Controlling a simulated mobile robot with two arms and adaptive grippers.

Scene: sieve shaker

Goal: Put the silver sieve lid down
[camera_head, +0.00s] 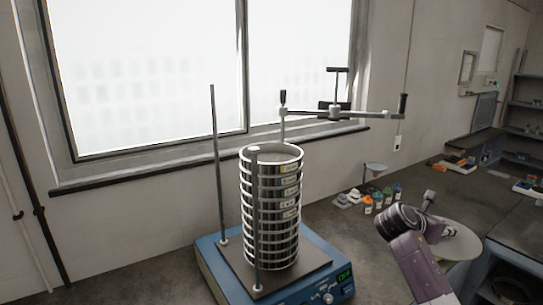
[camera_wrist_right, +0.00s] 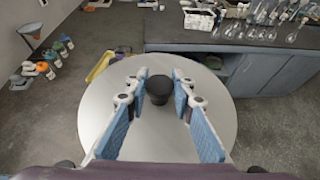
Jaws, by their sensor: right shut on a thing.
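The silver sieve lid (camera_head: 468,245) is a round, flat grey disc at the lower right of the head view. In the right wrist view the lid (camera_wrist_right: 112,104) fills the middle, with a dark knob (camera_wrist_right: 159,88) standing up from it. My right gripper (camera_head: 445,229) is over the lid; in the wrist view its blue-padded fingers (camera_wrist_right: 161,84) are shut on the knob from both sides. My left gripper is not in view.
A sieve stack (camera_head: 270,205) stands on the blue shaker (camera_head: 222,272) between upright rods, with a clamp bar (camera_head: 340,113) behind. Small coloured bottles (camera_head: 379,200) and a funnel (camera_head: 376,168) are left of the lid. A yellow tray (camera_wrist_right: 101,64) and glassware (camera_wrist_right: 262,18) lie beyond it.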

